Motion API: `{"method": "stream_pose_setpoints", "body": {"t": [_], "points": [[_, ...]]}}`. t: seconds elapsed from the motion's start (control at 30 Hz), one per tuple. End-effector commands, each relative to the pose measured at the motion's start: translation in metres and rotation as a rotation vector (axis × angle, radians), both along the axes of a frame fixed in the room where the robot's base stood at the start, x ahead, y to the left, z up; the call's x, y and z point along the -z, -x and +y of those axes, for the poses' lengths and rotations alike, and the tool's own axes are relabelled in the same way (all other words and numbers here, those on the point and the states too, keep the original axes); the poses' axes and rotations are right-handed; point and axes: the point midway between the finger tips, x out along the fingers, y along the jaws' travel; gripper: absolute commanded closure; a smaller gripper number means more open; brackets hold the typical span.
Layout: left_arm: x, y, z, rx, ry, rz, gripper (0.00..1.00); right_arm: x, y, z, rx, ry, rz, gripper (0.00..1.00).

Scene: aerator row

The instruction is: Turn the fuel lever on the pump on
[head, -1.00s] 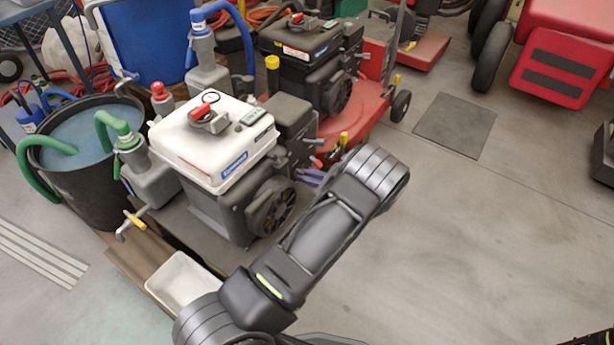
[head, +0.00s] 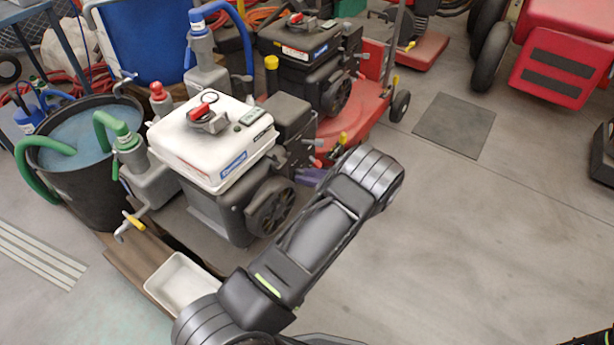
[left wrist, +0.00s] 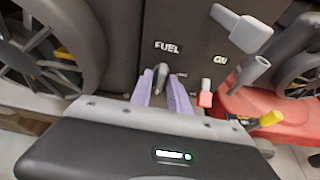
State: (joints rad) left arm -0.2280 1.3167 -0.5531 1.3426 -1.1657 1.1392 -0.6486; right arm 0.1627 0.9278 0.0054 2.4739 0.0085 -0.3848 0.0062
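The pump (head: 215,150) has a white tank and a dark engine body, and stands left of centre in the head view. In the left wrist view the FUEL label (left wrist: 167,47) is on its dark panel, with a grey lever (left wrist: 160,76) below it. An ON label (left wrist: 220,60) is to the right. My left gripper (left wrist: 162,88) has its two lavender fingers on either side of the grey lever, a small gap apart. Whether they touch it is unclear. In the head view my arm hides most of the fingers (head: 312,176). My right gripper is not in view.
A red-tipped lever (left wrist: 205,95) and a yellow-tipped lever (left wrist: 268,119) are close right of my fingers. A second, black-topped engine (head: 308,50) stands behind on a red machine. A white tray (head: 182,284) sits in front.

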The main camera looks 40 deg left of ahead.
Motion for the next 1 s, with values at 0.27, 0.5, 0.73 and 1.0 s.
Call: {"method": "stream_pose_setpoints", "body": {"t": [0.27, 0.5, 0.73, 1.0], "points": [[0.000, 0.000, 0.000, 0.001, 0.001, -0.001, 0.66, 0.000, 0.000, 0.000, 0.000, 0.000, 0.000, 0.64], [-0.003, -0.001, -0.006, 0.001, 0.001, -0.002, 0.66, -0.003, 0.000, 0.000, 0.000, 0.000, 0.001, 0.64], [-0.017, -0.002, -0.037, 0.003, 0.002, -0.002, 0.66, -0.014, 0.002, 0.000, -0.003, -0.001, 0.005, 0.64], [-0.029, -0.003, -0.070, 0.001, 0.001, -0.002, 0.66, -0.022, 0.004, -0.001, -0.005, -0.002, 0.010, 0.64]]}}
